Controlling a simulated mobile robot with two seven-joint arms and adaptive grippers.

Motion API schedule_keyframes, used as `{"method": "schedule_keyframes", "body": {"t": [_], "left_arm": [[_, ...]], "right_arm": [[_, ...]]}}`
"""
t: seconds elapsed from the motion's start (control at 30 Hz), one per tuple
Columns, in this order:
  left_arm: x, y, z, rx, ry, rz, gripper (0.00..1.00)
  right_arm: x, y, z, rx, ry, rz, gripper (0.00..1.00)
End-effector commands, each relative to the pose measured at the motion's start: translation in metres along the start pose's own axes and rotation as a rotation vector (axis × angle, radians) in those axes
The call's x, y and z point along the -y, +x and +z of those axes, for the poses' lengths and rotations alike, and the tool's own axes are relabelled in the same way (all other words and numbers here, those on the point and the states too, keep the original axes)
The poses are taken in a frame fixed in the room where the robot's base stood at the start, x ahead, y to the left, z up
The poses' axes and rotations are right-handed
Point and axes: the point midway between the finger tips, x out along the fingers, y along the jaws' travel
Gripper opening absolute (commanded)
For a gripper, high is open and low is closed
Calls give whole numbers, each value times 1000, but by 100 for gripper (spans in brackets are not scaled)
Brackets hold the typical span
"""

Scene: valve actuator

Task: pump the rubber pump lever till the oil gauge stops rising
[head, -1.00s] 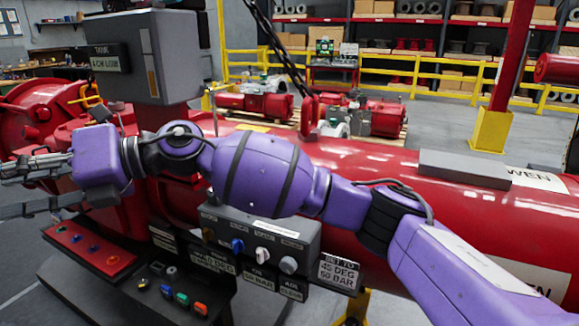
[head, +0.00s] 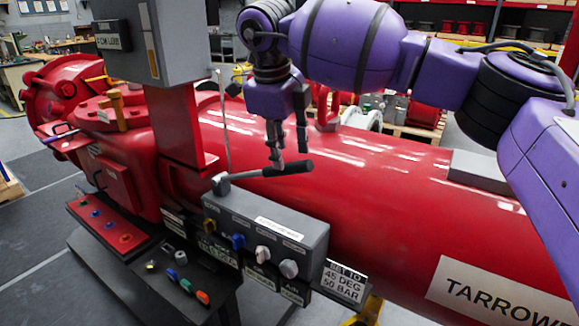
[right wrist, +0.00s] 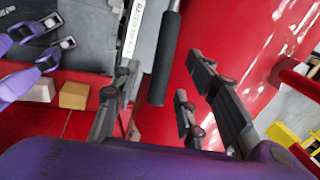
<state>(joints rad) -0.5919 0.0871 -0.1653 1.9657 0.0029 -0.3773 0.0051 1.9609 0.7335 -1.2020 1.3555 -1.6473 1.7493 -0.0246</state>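The pump lever's black rubber grip (head: 288,169) sticks out to the right from a grey pivot (head: 221,184) at the back of the control box. My right gripper (head: 289,152) points down at the grip, with its fingers apart. In the right wrist view the grip (right wrist: 166,58) lies lengthwise between the open fingers of the right gripper (right wrist: 165,75), with gaps on both sides. A narrow upright strip, apparently the oil gauge (head: 152,52), is on the grey tank box (head: 172,45); its level is too small to read. My left gripper is not visible in the head view.
The control box (head: 265,232) carries several knobs below the lever. The large red cylinder (head: 370,190) lies close behind the gripper. A red button panel (head: 105,228) sits lower left.

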Motion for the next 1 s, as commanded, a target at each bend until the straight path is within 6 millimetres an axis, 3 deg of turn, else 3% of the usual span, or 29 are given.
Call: {"method": "schedule_keyframes", "body": {"t": [0.1, 0.3, 0.67, 1.0], "left_arm": [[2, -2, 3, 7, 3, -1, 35], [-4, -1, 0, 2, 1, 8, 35], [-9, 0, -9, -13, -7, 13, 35], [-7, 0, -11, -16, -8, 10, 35]], "right_arm": [[0, 22, -1, -3, 1, 2, 40], [0, 46, 0, 0, 1, 1, 40], [0, 55, 0, 1, 0, 1, 40], [0, 55, 0, 1, 0, 2, 0]]}}
